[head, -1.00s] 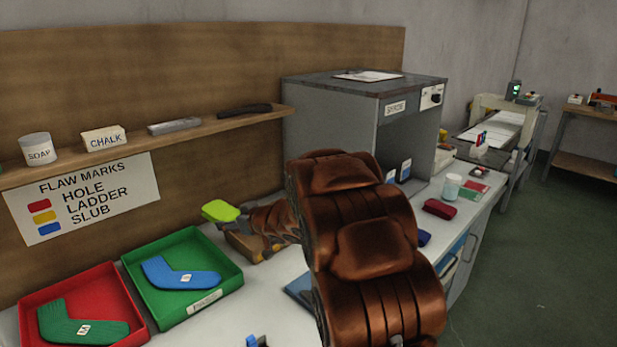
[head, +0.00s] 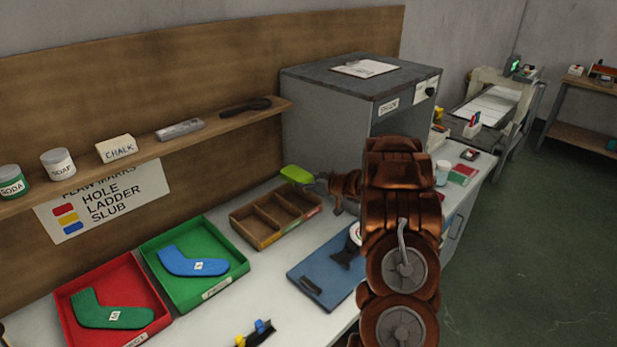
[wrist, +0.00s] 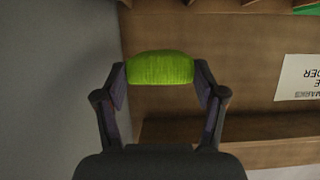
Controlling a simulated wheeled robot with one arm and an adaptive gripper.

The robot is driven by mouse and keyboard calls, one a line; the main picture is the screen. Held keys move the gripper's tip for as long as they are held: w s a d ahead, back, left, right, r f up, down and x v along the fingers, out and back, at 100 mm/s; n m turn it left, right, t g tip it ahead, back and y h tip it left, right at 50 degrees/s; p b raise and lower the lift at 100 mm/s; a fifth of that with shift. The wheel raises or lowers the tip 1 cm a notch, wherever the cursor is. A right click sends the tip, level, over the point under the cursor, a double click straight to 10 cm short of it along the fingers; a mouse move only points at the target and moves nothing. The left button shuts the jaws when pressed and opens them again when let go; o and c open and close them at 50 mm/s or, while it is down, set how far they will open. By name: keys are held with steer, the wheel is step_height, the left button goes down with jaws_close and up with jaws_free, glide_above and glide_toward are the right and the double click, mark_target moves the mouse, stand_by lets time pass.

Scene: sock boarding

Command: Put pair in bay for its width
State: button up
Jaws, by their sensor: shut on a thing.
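A lime-green rolled sock pair (head: 297,174) is held in my gripper (head: 316,182), up off the counter. In the wrist view the pair (wrist: 160,67) sits between both fingers, which press on its two ends. A wooden tray (head: 262,241) with three side-by-side bays stands on the counter by the back panel, with coloured labels on its front edge. The bays I can see into look empty. In the picture, the pair shows just above the tray's back right end; its exact height over it I cannot tell.
A green tray (head: 237,270) with a blue sock and a red tray (head: 66,297) with a green sock stand left of the wooden tray. A blue board (head: 318,273) lies in front. A grey cabinet (head: 330,115) stands behind my arm. A shelf (head: 85,169) overhangs the back.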

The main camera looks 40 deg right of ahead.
steer(key=shift+f+b, duration=3.25)
steer(key=shift+b, duration=0.2)
steer(key=o, duration=1.3)
steer(key=shift+o, duration=0.2)
step_height(320, 180, up, 10)
steer(key=shift+r, duration=0.1)
